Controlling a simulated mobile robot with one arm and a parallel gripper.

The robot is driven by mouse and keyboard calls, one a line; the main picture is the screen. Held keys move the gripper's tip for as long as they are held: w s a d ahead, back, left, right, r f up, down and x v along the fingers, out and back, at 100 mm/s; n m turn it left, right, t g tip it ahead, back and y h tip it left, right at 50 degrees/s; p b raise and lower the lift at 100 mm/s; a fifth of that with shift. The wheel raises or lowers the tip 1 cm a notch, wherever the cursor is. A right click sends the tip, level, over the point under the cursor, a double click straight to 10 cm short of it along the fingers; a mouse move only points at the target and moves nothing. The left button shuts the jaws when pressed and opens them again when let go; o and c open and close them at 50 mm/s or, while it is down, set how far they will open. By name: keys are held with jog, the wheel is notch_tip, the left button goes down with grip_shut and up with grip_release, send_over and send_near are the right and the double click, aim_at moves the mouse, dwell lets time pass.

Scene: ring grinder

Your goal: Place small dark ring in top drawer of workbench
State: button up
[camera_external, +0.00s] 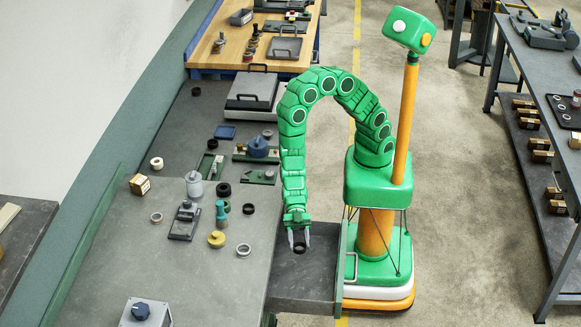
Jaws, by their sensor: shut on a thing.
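My gripper (299,236) points down and is shut on a small dark ring (299,248), which shows between the two fingertips. The gripper and ring are above the open top drawer (322,261) of the workbench, which is pulled out to the right toward my base. The drawer's inside looks dark grey and empty where I can see it. The height of the ring above the drawer floor is hard to tell from this view. The workbench top (215,290) lies to the left of the drawer.
On the bench stand a yellow knob-like part (216,239), a pale ring (243,250), other dark rings (248,208), a grey cylinder (194,184) and a small box (140,185). A grey block with a blue knob (146,313) sits at the front.

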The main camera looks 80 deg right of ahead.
jog(key=shift+f, duration=3.8)
jog(key=shift+f, duration=0.6)
jog(key=o, duration=1.1)
jog(key=shift+r, duration=0.2)
jog(key=shift+r, duration=0.4)
jog(key=shift+v, duration=2)
